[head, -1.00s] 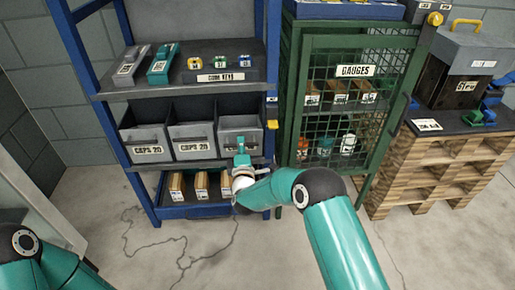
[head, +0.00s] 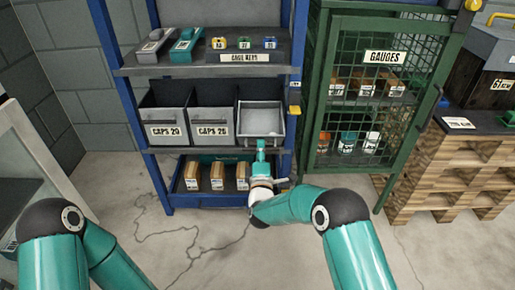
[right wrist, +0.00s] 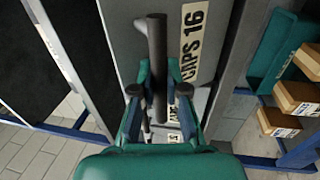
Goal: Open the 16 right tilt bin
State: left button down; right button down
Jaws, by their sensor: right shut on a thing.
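The right tilt bin (head: 262,106) is the rightmost of three grey bins on the middle shelf. It is tilted forward, and its pale inside shows in the head view. In the right wrist view its grey front (right wrist: 130,22) carries a label reading CAPS 16 (right wrist: 192,42) and a dark bar handle (right wrist: 157,50). My right gripper (head: 262,148) is in front of this bin, and its fingers (right wrist: 158,98) are shut around the handle.
Two bins labelled CAPS 20 (head: 165,131) stand upright to the left. Small boxes (head: 217,178) sit on the shelf below. The blue rack post (head: 295,80) and green mesh gauge cabinet (head: 322,100) are close on the right. The floor in front is clear.

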jog(key=shift+s+f, duration=0.2)
jog(key=shift+f, duration=0.3)
jog(key=c, duration=1.2)
grip_release()
jog(key=shift+r, duration=0.15)
jog(key=s, duration=0.4)
jog(key=s+f, duration=0.1)
jog(key=s, duration=0.2)
jog(key=s+f, duration=0.1)
jog(key=s, duration=0.3)
jog(key=shift+s+a+f, duration=0.15)
jog(key=shift+s+a, duration=0.1)
jog(key=shift+s, duration=0.1)
